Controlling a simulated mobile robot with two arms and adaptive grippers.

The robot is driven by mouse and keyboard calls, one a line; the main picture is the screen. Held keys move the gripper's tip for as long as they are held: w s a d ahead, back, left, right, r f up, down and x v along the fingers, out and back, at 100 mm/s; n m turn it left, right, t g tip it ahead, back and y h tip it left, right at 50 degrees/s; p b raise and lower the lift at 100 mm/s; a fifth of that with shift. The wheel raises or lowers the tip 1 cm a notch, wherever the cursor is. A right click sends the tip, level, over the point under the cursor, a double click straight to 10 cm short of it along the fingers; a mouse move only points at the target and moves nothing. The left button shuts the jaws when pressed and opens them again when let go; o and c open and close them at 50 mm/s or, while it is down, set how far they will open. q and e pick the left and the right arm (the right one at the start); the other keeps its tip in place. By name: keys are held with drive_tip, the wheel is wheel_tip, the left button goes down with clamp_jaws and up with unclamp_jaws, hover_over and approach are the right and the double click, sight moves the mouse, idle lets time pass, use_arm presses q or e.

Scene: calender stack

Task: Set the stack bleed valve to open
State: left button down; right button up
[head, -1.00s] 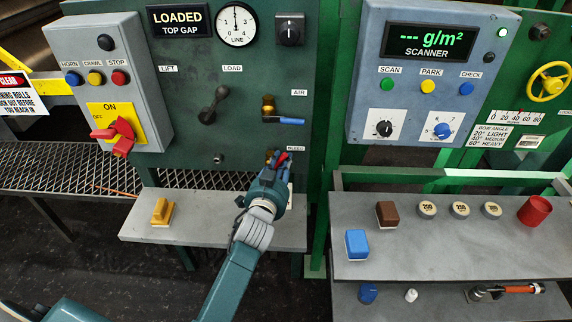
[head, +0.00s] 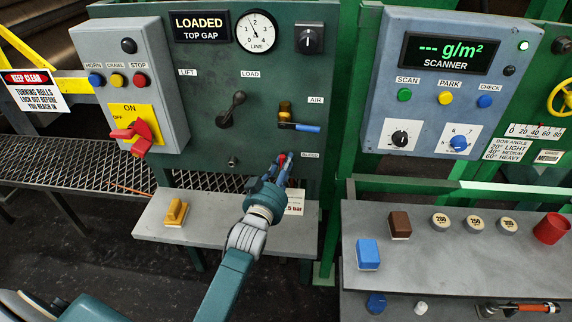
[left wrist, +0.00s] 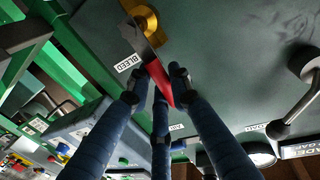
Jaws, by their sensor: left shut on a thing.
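The bleed valve has a red lever (left wrist: 156,80) on a brass body (left wrist: 143,17), beside the BLEED label (left wrist: 128,63) in the left wrist view. In the head view, only a little red of the lever (head: 290,156) shows past my fingers, left of the BLEED label (head: 310,155). My left gripper (head: 283,168) is at the lower right of the dark green panel. Its blue fingers (left wrist: 157,90) are shut around the red lever. Much of the lever is hidden in the head view. My right gripper is not in view.
The blue-handled AIR valve (head: 298,127) is just above my left gripper. A grey shelf (head: 205,238) with a yellow block (head: 175,212) lies below. A LOAD lever (head: 232,110) is up left. The scanner box (head: 440,85) and another shelf (head: 380,280) stand right.

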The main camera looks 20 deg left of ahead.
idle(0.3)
use_arm(q)
drive_tip(key=c, duration=1.6)
unclamp_jaws()
drive_tip(key=shift+a, duration=0.1)
drive_tip(key=shift+s, duration=0.1)
drive_tip(key=s, duration=0.8)
drive_tip(key=s+d, duration=0.1)
drive_tip(key=s, duration=0.3)
